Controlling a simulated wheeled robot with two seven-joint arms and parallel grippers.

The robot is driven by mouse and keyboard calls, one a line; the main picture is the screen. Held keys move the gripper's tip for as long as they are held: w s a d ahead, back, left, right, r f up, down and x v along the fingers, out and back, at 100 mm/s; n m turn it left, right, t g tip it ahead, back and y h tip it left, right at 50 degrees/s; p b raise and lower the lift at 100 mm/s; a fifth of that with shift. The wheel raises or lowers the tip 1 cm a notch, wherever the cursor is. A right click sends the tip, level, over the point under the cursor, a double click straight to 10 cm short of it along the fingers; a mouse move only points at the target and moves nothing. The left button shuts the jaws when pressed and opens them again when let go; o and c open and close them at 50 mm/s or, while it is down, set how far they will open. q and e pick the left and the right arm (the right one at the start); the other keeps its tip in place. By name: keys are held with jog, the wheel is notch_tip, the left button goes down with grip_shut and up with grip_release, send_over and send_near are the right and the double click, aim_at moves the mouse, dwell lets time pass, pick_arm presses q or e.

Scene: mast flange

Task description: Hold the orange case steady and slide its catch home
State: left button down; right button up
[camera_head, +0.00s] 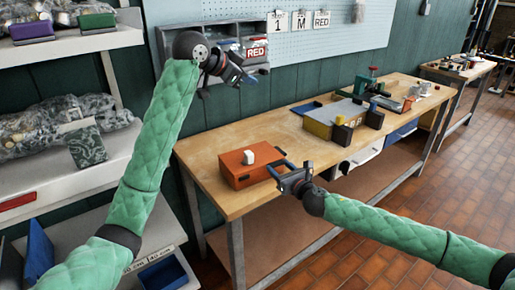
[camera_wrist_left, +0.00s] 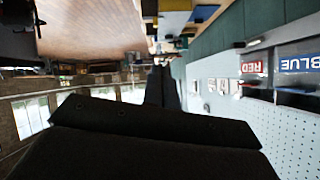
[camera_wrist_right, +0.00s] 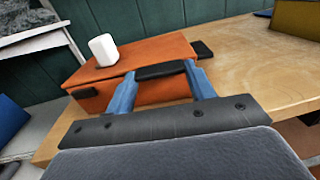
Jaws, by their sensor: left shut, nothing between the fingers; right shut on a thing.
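The orange case (camera_head: 245,170) lies on the near end of the wooden bench; it also shows in the right wrist view (camera_wrist_right: 140,58). A white block (camera_head: 249,157) stands on its lid. In the right wrist view, dark pieces show at its front left (camera_wrist_right: 86,92) and far right end (camera_wrist_right: 203,49); I cannot tell which is the catch. My right gripper (camera_head: 281,170) is at the case's front, with its blue fingers shut on the dark handle (camera_wrist_right: 160,71). My left gripper (camera_head: 249,80) is shut and empty, raised above and behind the case, near the wall bins.
The wooden bench (camera_head: 290,132) is bare just right of the case. Farther along it are a grey box (camera_head: 341,110), a yellow block (camera_head: 318,126) and dark blocks. Grey bins (camera_head: 225,40) hang on the wall behind. A loaded shelf (camera_head: 70,140) stands left.

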pick_arm(q)
jog(key=d+r+m, duration=0.2)
jog(key=d+r, duration=0.3)
jog(key=d, duration=0.5)
jog(key=w+d+f+g+y, duration=0.2)
jog(key=w+d+f+y, duration=0.2)
jog(key=d, duration=0.4)
jog(key=w+a+f+n+g+y, duration=0.1)
jog(key=w+a+f+g+y, duration=0.1)
jog(key=a+f, duration=0.3)
jog(key=w+a+f+n+g+y, duration=0.2)
jog(key=a+f+g+y, duration=0.2)
jog(key=f, duration=0.8)
jog(key=shift+w+a+n+g+y, duration=0.15)
jog(key=shift+a+n+g+y, duration=0.2)
jog(key=shift+y, duration=0.25)
jog(key=shift+f, duration=0.25)
